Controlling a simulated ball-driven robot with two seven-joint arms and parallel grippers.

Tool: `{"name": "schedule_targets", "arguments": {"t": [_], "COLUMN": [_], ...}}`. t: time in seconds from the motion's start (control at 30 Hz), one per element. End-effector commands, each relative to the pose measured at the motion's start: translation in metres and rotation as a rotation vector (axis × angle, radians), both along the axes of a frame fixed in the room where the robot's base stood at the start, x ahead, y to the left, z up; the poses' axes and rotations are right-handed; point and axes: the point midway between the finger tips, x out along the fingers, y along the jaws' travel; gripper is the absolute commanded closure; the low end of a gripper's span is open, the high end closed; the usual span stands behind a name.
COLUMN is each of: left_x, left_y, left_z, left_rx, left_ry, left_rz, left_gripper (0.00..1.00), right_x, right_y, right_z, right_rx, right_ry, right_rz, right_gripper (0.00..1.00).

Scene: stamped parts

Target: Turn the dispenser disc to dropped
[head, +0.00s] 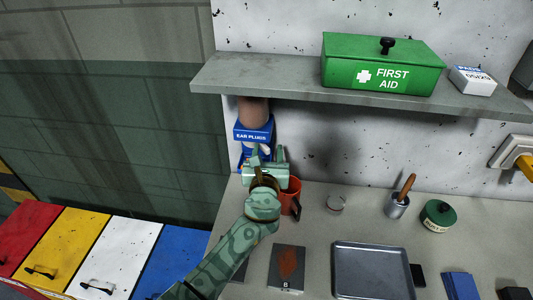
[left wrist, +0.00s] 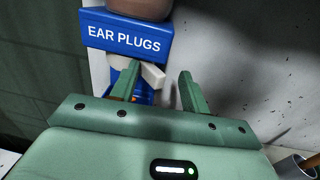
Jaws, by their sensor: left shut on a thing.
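The ear plug dispenser (head: 254,133) is a blue unit with a brownish bulb on top, fixed to the wall under the shelf. In the left wrist view its blue front (left wrist: 125,38) reads EAR PLUGS. Below the lettering is a white piece, seemingly the dispenser disc (left wrist: 153,76), partly hidden by a finger. My left gripper (head: 268,154) is at the lower front of the dispenser; its two green fingers also show in the left wrist view (left wrist: 160,77). It is shut on the white piece. The disc's exact angle cannot be told. My right gripper is not in view.
A red mug (head: 291,195) stands close beside my left gripper. The shelf (head: 290,87) above carries a green first aid box (head: 383,66) and a small white box (head: 472,80). A metal tray (head: 372,272), a pot (head: 397,205) and a green-lidded tin (head: 438,215) are on the counter.

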Motion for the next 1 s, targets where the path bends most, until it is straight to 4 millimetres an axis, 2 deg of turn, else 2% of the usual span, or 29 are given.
{"name": "schedule_targets", "arguments": {"t": [0.03, 0.33, 0.47, 0.57, 0.7, 0.9, 1.0], "left_x": [0.0, -0.001, -0.012, -0.032, -0.071, -0.124, -0.143], "left_y": [-0.006, -0.006, -0.006, -0.005, -0.003, -0.002, -0.001], "left_z": [0.003, 0.002, 0.001, 0.002, 0.001, 0.0, 0.0], "left_rx": [-0.01, -0.01, -0.01, -0.011, -0.008, -0.006, -0.006], "left_ry": [-0.004, -0.001, 0.0, 0.002, 0.002, 0.0, -0.002], "left_rz": [-0.014, -0.015, -0.016, -0.014, -0.009, -0.005, -0.003], "left_gripper": [0.65, 0.65, 0.65, 0.65, 0.65, 0.65, 0.65], "right_x": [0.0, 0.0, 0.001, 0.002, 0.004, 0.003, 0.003], "right_y": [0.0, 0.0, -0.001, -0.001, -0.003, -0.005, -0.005], "right_z": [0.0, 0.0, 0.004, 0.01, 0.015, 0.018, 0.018], "right_rx": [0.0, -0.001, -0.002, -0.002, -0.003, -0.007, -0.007], "right_ry": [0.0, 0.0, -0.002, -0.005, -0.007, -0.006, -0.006], "right_rz": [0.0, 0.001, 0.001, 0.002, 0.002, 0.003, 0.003], "right_gripper": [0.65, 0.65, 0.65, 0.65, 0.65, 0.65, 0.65]}}
